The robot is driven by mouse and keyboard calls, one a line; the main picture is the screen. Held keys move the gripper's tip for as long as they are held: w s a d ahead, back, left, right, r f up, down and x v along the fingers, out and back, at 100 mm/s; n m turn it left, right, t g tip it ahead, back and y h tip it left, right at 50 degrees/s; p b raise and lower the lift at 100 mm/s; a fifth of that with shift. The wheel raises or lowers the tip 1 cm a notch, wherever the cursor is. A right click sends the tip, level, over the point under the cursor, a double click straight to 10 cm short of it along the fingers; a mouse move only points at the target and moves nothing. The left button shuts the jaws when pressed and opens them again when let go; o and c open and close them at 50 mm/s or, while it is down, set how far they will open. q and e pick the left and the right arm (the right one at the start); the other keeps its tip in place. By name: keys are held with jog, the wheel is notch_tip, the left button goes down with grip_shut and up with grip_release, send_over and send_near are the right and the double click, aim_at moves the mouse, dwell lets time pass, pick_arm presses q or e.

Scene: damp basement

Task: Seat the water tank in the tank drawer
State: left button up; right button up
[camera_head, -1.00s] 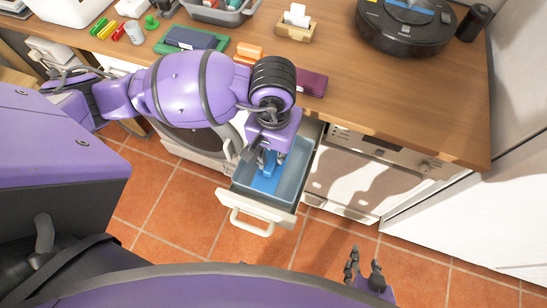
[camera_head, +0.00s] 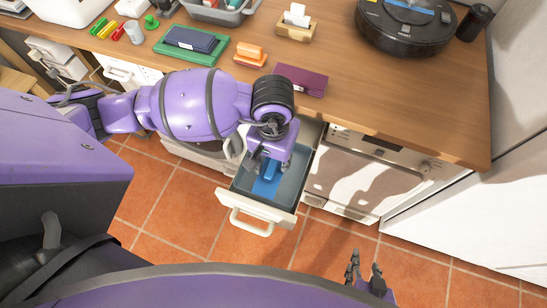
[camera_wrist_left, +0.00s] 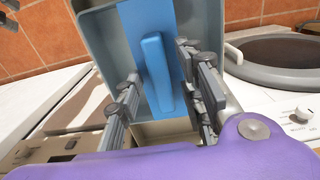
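The blue water tank (camera_head: 267,181) lies inside the open grey tank drawer (camera_head: 292,182), which has a white front with a looped handle. In the left wrist view, the tank's raised blue grip (camera_wrist_left: 156,72) stands between the fingers of my left gripper (camera_wrist_left: 158,85). The fingers are apart, with gaps visible on both sides of the grip. In the head view, my left gripper (camera_head: 268,165) reaches down into the drawer and hides the tank's rear part. My right gripper (camera_head: 365,260) is open and empty over the floor at the lower right.
The wooden worktop (camera_head: 400,110) overhangs the drawer's rear. An appliance (camera_head: 365,172) stands right of the drawer. A robot vacuum (camera_head: 405,27), an orange block (camera_head: 250,54), a maroon case (camera_head: 302,79) and a green tray (camera_head: 192,44) sit on the worktop. Tiled floor lies clear in front.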

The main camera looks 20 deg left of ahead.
pick_arm(q)
jog(key=shift+r, duration=0.3)
notch_tip(320, 180, up, 12)
jog(key=shift+f, duration=0.15)
dwell(0.6)
